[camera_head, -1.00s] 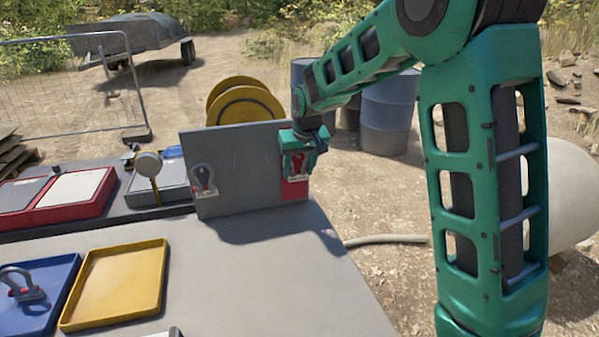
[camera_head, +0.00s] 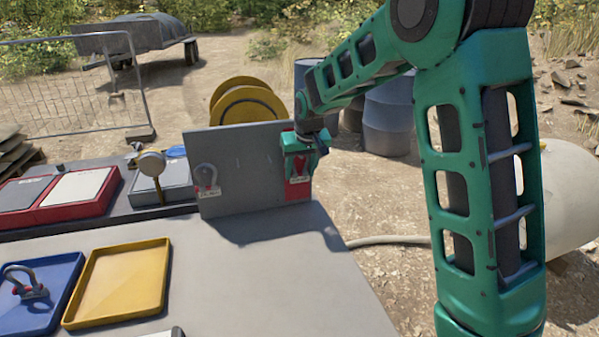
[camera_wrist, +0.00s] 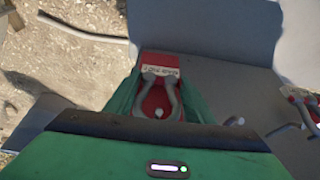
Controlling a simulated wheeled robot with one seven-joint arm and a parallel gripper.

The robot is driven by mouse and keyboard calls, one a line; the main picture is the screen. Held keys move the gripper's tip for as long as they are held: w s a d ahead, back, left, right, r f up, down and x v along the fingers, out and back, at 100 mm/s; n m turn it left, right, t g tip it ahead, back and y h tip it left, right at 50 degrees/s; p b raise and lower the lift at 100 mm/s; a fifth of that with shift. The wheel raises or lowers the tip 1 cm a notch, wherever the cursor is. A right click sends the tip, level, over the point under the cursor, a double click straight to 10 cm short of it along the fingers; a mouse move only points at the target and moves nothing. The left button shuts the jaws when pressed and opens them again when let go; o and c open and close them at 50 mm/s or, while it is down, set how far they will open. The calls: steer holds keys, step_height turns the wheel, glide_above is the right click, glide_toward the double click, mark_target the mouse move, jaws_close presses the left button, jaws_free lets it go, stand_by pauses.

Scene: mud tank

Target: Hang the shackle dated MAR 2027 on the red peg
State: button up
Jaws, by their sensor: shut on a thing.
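A grey shackle (camera_wrist: 172,98) with a pale tag (camera_wrist: 162,71) is held in my gripper, bow toward the jaws; the tag's print is too small to read surely. In the head view my gripper (camera_head: 299,160) is at the right end of an upright grey board (camera_head: 245,170), in front of its red patch (camera_head: 297,194). The red patch also shows behind the shackle in the wrist view (camera_wrist: 157,58). A small pale tip (camera_wrist: 158,113), perhaps the peg, shows between the shackle's legs; I cannot tell whether it passes through.
Another tagged shackle (camera_head: 207,178) hangs at the board's left. A third shackle (camera_head: 28,284) stands in a blue tray (camera_head: 62,272) beside an empty yellow tray (camera_head: 120,283). A gauge (camera_head: 151,164) stands left of the board.

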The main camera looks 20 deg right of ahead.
steer(key=o, duration=1.3)
steer(key=shift+c, duration=0.2)
steer(key=v, duration=1)
steer(key=s+d+m+g, duration=0.1)
steer(key=s+d+m, duration=0.1)
steer(key=s+d, duration=0.75)
steer(key=s+d+f+m+g, duration=0.1)
steer(key=s+d+f, duration=0.1)
steer(key=s, duration=0.9)
steer(key=s+d+f+m+g, duration=0.1)
steer(key=s+d+f+m, duration=0.1)
steer(key=s, duration=0.9)
steer(key=s+d+f+m+g, duration=0.1)
steer(key=s+d+f, duration=0.2)
steer(key=s, duration=0.8)
steer(key=shift+d+f, duration=0.25)
steer(key=shift+d, duration=0.2)
